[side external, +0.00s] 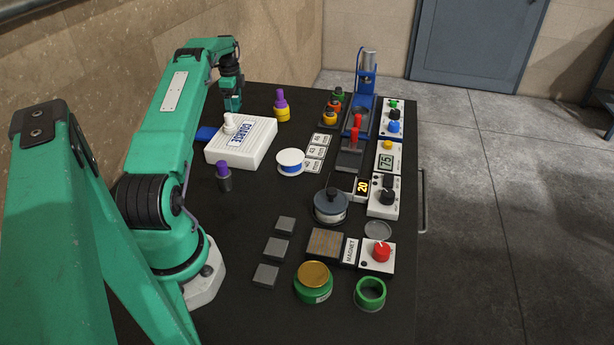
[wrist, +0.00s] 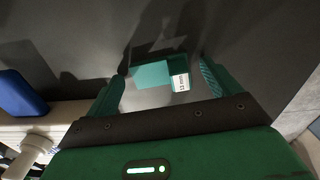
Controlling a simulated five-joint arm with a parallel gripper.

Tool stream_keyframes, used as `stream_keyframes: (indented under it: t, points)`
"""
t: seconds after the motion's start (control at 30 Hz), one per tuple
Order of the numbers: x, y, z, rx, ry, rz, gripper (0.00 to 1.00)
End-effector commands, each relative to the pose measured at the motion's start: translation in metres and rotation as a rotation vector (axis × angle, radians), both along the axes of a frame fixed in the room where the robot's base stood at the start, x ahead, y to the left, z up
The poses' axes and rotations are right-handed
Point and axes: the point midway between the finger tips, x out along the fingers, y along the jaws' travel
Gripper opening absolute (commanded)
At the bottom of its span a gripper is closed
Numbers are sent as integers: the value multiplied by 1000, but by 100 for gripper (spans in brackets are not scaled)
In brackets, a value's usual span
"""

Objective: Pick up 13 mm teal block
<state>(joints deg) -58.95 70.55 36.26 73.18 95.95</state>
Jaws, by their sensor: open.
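The teal block (wrist: 153,75) lies on the dark tabletop in the wrist view, with a white label reading about 13 mm on its right end. My gripper (wrist: 162,71) is open. Its fingers stand to the left and right of the block, with a gap visible on both sides, wider on the right. I cannot tell how high the fingertips are above the table. In the side external view my gripper (side external: 232,102) points down at the far left part of the table. The block cannot be made out there.
A white box (side external: 240,150) marked COARSE, with a white knob and blue tab (side external: 207,133), stands close in front of my gripper. A purple and yellow piece (side external: 281,106) stands to its right. A blue press (side external: 362,100) and control boxes are farther right. The table's edge is near.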

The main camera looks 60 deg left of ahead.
Motion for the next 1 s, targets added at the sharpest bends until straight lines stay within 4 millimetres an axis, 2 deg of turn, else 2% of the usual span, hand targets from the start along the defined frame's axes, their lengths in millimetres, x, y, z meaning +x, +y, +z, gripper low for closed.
stream_keyframes:
  t: [0.03, 0.3, 0.73, 1.0]
  points:
    - [0, 0, 0, 0, 0, 0, 89]
    - [0, 0, 0, 0, 0, 0, 37]
    - [0, 0, 6, 2, -1, 0, 37]
    - [0, 1, 29, 2, -2, 0, 37]
